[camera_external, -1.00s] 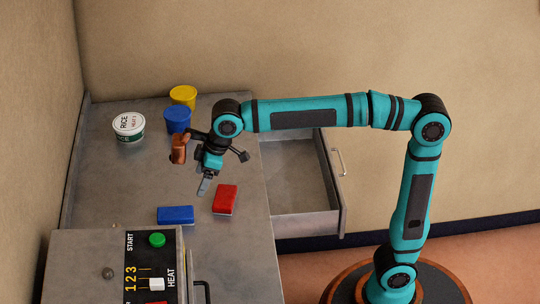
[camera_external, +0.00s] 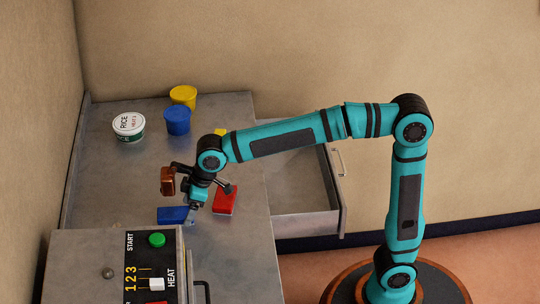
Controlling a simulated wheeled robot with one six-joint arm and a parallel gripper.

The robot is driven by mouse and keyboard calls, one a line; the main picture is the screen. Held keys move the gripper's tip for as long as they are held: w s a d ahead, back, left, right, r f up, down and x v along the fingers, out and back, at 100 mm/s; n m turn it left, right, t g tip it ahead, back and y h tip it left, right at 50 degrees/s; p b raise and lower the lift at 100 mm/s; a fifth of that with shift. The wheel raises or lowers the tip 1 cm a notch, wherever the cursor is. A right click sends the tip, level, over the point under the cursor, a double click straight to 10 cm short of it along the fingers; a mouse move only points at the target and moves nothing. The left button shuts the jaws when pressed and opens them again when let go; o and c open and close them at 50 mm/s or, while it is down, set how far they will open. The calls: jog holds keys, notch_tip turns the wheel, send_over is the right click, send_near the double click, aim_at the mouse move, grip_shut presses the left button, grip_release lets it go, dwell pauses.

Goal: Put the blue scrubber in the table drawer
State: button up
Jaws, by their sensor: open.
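The blue scrubber (camera_external: 172,215) is a flat blue block lying on the metal table top, just behind the control box. My gripper (camera_external: 190,219) is open and low, at the right end of the blue scrubber. Part of that end is hidden by the gripper, and I cannot tell whether the fingers touch it. The table drawer (camera_external: 310,215) is pulled out on the right side of the table, and the part of its inside that shows is empty.
A red block (camera_external: 225,201) lies close to the right of my gripper. A blue cup (camera_external: 177,120), a yellow cup (camera_external: 183,96) and a rice tub (camera_external: 129,126) stand at the back left. A control box (camera_external: 115,268) stands in front. A small yellow thing (camera_external: 221,132) shows behind the arm.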

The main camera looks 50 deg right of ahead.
jog(key=shift+x, duration=0.75)
jog(key=c, duration=1.2)
notch_tip(320, 180, up, 10)
